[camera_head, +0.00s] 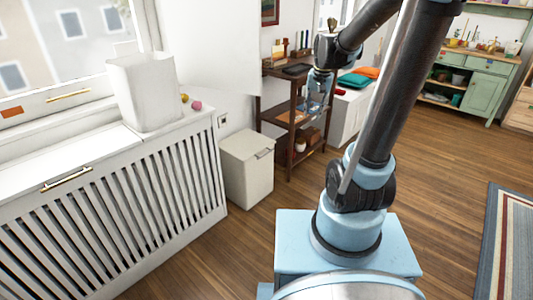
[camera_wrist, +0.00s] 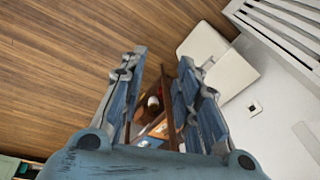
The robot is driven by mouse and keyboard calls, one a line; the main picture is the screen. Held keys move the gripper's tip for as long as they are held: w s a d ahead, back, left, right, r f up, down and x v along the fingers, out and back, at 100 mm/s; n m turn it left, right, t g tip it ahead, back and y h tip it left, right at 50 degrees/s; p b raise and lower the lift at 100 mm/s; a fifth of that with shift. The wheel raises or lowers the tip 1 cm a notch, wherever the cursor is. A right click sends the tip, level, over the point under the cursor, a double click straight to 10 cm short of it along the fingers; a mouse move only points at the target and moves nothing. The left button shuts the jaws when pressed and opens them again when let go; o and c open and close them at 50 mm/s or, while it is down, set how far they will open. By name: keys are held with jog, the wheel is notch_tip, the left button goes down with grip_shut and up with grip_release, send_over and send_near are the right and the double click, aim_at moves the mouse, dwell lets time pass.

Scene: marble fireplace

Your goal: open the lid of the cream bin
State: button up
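The cream bin (camera_head: 247,178) stands on the wood floor between the radiator cover and the dark shelf. Its lid (camera_head: 247,146) looks shut, and a small metal handle (camera_head: 264,153) shows at its right edge. My gripper (camera_head: 318,105) is up and to the right of the bin, in front of the shelf, apart from the bin. In the wrist view the two blue fingers of my gripper (camera_wrist: 162,58) are spread with nothing held between them. The bin also shows in the wrist view (camera_wrist: 228,72), beyond the right finger and partly hidden by it.
A white slatted radiator cover (camera_head: 130,210) runs along the left, with a white container (camera_head: 146,92) on it. The dark shelf (camera_head: 288,120) with small items stands just behind the bin. Open wood floor (camera_head: 235,250) lies in front of the bin.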

jog(key=w+a+f+m, duration=0.1)
jog(key=w+a+f, duration=0.25)
jog(key=w, duration=0.35)
jog(key=w+a+f+m, duration=0.1)
jog(key=w+a+f, duration=0.25)
jog(key=w, duration=0.45)
jog(key=w+a+f+m+y, duration=0.1)
jog(key=w+a+f, duration=0.45)
jog(key=f, duration=0.25)
jog(key=w+a+f+m, duration=0.1)
jog(key=w+a+f, duration=0.45)
jog(key=f, duration=0.25)
jog(key=shift+g, duration=0.3)
jog(key=f, duration=0.5)
jog(key=w+a+f, duration=0.1)
jog(key=f, duration=0.5)
jog(key=w+a+f, duration=0.1)
jog(key=f, duration=0.4)
jog(key=shift+w+a+f, duration=0.15)
jog(key=shift+w, duration=0.05)
grip_shut()
